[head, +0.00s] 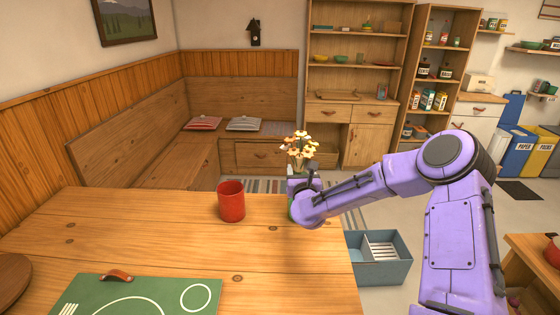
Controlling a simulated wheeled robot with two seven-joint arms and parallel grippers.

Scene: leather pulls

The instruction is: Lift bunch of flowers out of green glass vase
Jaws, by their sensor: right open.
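The bunch of flowers (300,145), with pale yellow and orange heads, stands upright near the far right edge of the wooden table. The green glass vase (291,208) shows only as a thin strip; my right arm and gripper hide most of it. My right gripper (308,180) is at the stems, just below the flower heads and at about the height of the vase's top. It is open, and I cannot tell whether the stems are between its fingers. My left gripper is not in view.
A red cup (231,203) stands on the wooden table (150,235), left of the vase. The table's middle is clear.

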